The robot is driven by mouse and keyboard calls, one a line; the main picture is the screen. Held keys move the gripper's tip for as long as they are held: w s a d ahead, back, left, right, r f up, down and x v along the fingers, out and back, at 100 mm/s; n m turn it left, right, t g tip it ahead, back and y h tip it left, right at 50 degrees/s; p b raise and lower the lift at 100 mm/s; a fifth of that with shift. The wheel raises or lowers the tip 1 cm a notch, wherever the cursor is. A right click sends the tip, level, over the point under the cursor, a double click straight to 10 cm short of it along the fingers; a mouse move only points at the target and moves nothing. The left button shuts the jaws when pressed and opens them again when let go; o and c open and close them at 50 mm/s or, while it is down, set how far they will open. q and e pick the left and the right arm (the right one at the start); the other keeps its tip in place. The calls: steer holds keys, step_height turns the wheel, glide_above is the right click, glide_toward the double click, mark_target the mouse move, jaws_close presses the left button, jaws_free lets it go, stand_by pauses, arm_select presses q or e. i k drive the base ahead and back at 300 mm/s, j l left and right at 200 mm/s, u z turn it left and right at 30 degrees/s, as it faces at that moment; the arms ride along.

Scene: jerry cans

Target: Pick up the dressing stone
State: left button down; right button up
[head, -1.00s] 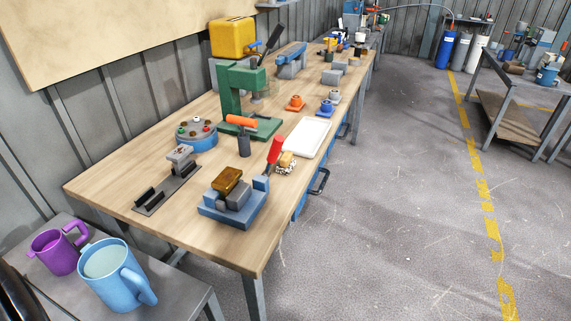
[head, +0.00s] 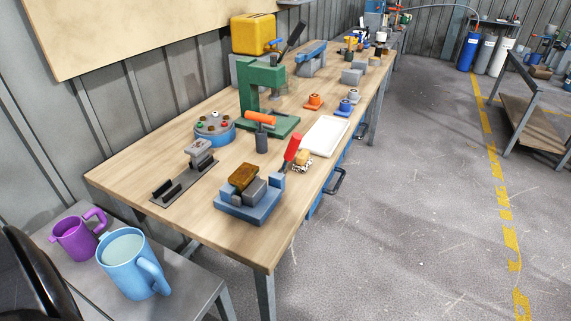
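I cannot tell for certain which item is the dressing stone. A brown block (head: 243,177) lies tilted on a blue fixture with a grey block (head: 254,190) near the bench's front edge. A small tan-topped piece (head: 302,158) lies beside a red-handled tool (head: 291,147). Neither of my grippers is in view.
The wooden workbench (head: 135,172) holds a green press (head: 262,85), a round blue holder (head: 214,131) and a white tray (head: 326,136). A side table at lower left carries purple (head: 74,238) and blue (head: 131,268) mugs. Floor (head: 400,220) to the right is open.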

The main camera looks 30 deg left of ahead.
mark_target(302, 162)
steer(key=i+l, duration=0.15)
steer(key=i, duration=0.45)
steer(key=i+l, duration=0.15)
steer(key=i, duration=0.4)
steer(key=j+u, duration=0.05)
